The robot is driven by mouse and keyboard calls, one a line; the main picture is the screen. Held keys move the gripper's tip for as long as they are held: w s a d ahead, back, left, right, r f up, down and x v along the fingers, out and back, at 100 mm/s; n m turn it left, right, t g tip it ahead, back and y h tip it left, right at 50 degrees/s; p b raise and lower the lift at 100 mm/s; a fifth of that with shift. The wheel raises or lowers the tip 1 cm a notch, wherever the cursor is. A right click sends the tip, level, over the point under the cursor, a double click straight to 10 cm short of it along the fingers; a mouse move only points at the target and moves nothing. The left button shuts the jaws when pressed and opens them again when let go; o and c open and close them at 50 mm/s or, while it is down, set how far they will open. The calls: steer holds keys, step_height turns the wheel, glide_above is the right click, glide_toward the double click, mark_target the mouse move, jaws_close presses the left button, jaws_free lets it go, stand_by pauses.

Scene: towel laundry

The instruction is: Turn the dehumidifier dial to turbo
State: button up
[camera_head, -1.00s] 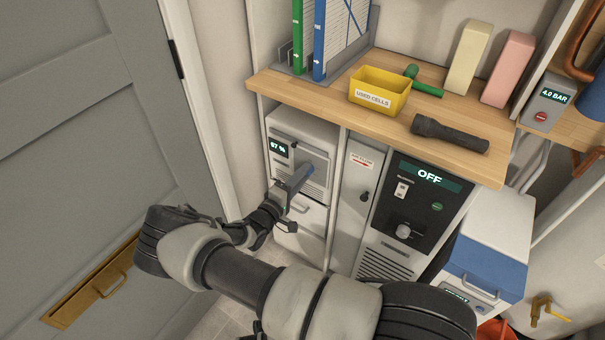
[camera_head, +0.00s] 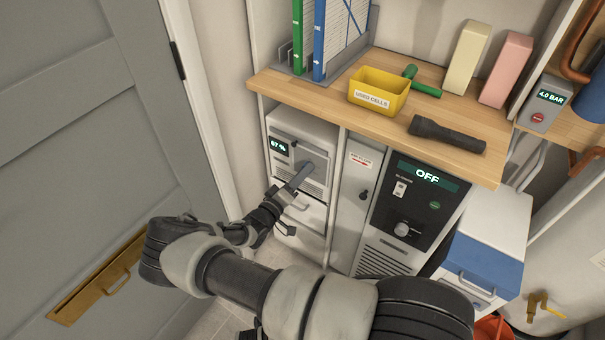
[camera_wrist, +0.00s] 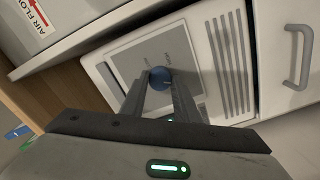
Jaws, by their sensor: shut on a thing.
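The dehumidifier is a white unit (camera_head: 312,140) under the wooden counter at the left, with a small display (camera_head: 278,147) reading 67 %. In the wrist view its grey panel carries a round blue dial (camera_wrist: 160,77) with a small light mark.
Right of the unit are a narrow grey panel (camera_head: 352,190) and a dark panel (camera_head: 420,205) with an OFF display and its own knob. A yellow bin (camera_head: 379,88) and a black flashlight (camera_head: 447,134) lie on the counter (camera_head: 310,91) above. A door (camera_head: 90,150) stands left.

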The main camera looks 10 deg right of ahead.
steer(key=o, duration=1)
steer(key=shift+o, duration=0.2)
steer(key=p+v, duration=0.1)
steer(key=v, duration=1.6)
steer(key=shift+s+a, duration=0.2)
steer(key=shift+r, duration=0.1)
